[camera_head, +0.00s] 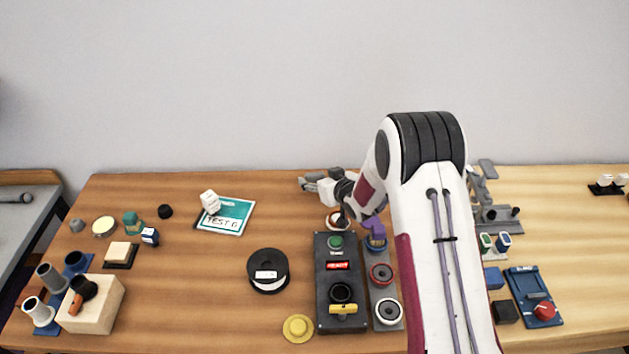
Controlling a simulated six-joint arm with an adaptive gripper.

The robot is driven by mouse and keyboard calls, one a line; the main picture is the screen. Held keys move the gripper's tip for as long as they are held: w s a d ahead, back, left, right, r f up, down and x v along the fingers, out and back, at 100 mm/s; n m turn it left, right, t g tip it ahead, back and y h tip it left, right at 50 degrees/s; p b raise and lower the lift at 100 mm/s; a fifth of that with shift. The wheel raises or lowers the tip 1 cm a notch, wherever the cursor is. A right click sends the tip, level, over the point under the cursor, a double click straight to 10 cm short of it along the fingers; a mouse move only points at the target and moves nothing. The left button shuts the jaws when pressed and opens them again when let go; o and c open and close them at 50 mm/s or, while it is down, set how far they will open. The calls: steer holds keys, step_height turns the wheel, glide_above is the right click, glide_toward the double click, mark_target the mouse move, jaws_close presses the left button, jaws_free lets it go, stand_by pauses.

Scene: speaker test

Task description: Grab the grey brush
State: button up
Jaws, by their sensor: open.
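My gripper (310,182) is at the back middle of the wooden table, pointing left, with its jaws open and no object visible between them. I cannot pick out a grey brush for certain. A small grey piece (76,225) lies at the far left of the table, and a grey cylinder (51,277) stands at the front left; both are too small to identify. My gripper is well to the right of both. My arm hides part of the table right of the middle.
A dark control box (323,270) and red and white round parts stand below my gripper. A black spool (268,270), a teal booklet (235,212) and a wooden block (105,303) lie to the left. A blue device (527,290) is at right.

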mark_target(315, 174)
steer(key=shift+w, duration=0.1)
stand_by(0.3)
steer(key=shift+x, duration=2.55)
steer(key=shift+d, duration=0.2)
steer(key=c, duration=1.2)
